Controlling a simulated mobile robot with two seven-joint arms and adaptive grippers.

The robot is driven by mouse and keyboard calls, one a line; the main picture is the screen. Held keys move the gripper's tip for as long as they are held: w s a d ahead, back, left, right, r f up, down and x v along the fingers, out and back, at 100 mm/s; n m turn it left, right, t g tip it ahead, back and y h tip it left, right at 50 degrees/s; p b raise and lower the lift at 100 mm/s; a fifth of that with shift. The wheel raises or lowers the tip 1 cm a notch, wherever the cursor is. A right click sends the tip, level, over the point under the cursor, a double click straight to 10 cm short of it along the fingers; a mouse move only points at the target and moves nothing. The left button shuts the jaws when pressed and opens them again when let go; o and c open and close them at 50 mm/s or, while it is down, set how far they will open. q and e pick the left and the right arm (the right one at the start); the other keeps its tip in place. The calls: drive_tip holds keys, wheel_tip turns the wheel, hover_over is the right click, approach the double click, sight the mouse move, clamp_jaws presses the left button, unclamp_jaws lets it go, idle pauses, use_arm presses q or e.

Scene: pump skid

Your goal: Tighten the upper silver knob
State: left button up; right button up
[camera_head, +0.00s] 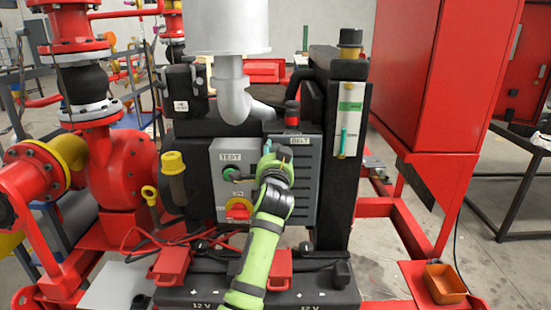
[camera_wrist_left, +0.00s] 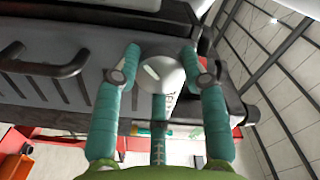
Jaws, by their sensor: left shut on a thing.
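My left gripper (camera_head: 271,153) is at the upper left part of the grey cover marked BELT (camera_head: 306,160). In the left wrist view its teal fingers (camera_wrist_left: 160,66) are closed around the upper silver knob (camera_wrist_left: 166,74), a rounded shiny knob with a light streak. Two fingers press from either side and a third lies below it. In the head view the knob is hidden behind my gripper and wrist. My green left forearm covers the lower left of the cover. My right gripper is in neither view.
A grey control box (camera_head: 229,158) marked TEST, with a red and yellow rotary switch (camera_head: 238,209), stands close left of my wrist. A silver pipe (camera_head: 232,98) hangs above. A dark post (camera_head: 340,195) stands to the right. An orange tray (camera_head: 445,283) sits lower right.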

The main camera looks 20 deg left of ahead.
use_arm(q)
drive_tip(key=n+b, duration=0.1)
drive_tip(key=n, duration=0.3)
drive_tip(key=shift+n, duration=0.3)
drive_tip(key=shift+r+n+b, duration=0.1)
drive_tip(key=shift+n+b, duration=0.3)
drive_tip(key=shift+n, duration=1.1)
drive_tip(key=o, duration=1.2)
drive_tip(key=shift+c, duration=0.2)
